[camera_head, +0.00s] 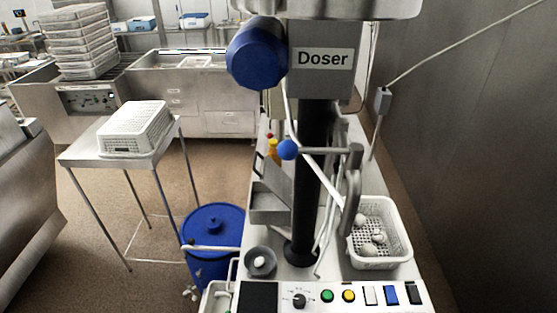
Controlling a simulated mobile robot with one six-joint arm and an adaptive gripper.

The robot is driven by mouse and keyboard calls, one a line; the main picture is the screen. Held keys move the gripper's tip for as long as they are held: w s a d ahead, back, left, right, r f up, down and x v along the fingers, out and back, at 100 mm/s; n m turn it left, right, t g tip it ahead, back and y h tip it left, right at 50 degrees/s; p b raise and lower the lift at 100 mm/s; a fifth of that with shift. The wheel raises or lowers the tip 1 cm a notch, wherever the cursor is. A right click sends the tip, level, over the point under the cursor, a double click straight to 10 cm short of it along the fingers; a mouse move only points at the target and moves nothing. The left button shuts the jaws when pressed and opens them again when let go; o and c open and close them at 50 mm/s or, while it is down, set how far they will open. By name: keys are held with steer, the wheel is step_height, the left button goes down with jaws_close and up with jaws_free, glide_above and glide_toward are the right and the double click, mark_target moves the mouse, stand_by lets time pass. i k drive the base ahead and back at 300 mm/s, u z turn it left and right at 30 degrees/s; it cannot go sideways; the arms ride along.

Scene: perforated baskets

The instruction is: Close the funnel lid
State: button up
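The doser (320,72), a grey machine with a "Doser" label on a dark upright column, stands in the middle of the head view. The silver round underside at the top edge (350,8) looks like the bottom of its funnel; the rest is cut off by the frame. No funnel lid can be made out, so I cannot tell whether it is open or shut. A large blue round part (256,54) sticks out to the left of the label. A lever with a blue ball knob (288,150) crosses the column. My gripper is not in view.
A white perforated basket (401,245) with pale items stands right of the column. A control panel (330,298) lies in front. A blue lidded bin (213,228) and a table (82,156) with a white basket (135,128) are left. A grey wall closes the right.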

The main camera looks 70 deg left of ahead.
mark_target(274, 179)
steer(key=z, duration=1.05)
steer(key=i, duration=0.9)
steer(key=z, duration=1.4)
steer(key=k, duration=0.1)
steer(key=u, duration=3.85)
